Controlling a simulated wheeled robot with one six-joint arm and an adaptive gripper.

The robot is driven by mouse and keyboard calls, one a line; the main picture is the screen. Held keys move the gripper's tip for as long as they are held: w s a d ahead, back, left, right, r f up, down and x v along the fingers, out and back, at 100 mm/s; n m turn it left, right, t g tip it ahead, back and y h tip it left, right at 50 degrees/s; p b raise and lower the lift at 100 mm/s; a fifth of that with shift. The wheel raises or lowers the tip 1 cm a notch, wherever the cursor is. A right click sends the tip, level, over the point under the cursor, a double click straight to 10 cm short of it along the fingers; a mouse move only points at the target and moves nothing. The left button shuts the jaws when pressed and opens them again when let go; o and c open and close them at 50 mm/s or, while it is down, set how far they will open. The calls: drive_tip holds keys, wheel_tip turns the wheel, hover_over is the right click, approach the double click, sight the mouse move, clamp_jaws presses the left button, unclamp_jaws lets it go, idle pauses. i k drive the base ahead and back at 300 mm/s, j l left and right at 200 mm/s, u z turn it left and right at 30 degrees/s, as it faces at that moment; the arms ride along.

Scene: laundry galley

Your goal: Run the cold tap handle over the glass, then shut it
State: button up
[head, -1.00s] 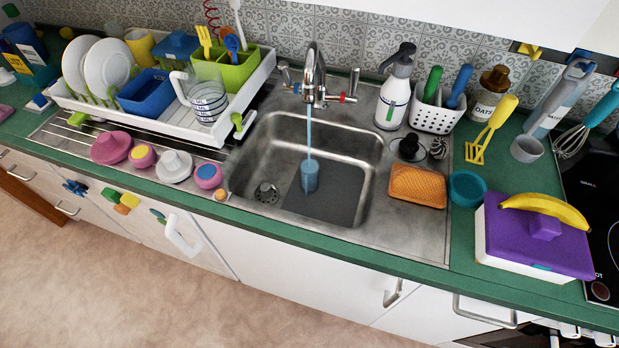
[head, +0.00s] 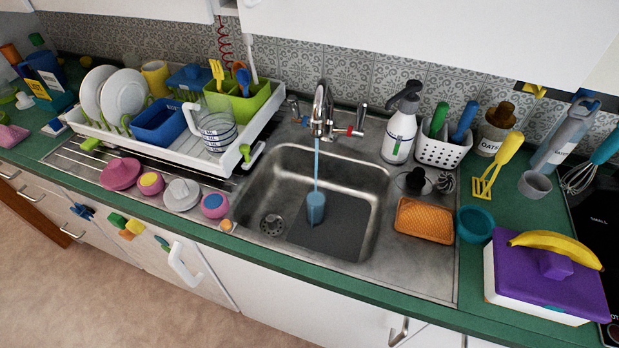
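The mixer tap (head: 321,108) stands at the back of the steel sink. The cold tap handle (head: 294,105), with a blue mark, is on its left. The hot handle (head: 360,117), with a red mark, is on its right. My gripper is not in view.
A dish rack (head: 180,150) with plates and a jug stands left of the sink. A spray bottle (head: 399,135), a white utensil basket (head: 443,152) and an orange sponge (head: 424,221) are on the right. A purple-lidded box (head: 540,272) with a banana sits further right.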

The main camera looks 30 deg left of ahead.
sight(292, 99)
drive_tip(key=k+u, duration=0.1)
drive_tip(key=u, duration=0.55)
drive_tip(key=k+u, duration=0.15)
drive_tip(key=u, duration=0.2)
drive_tip(key=k+j+z, duration=0.1)
drive_tip(key=z, duration=0.15)
drive_tip(key=l, duration=0.2)
drive_tip(key=i+j+u, duration=0.1)
drive_tip(key=u, duration=0.2)
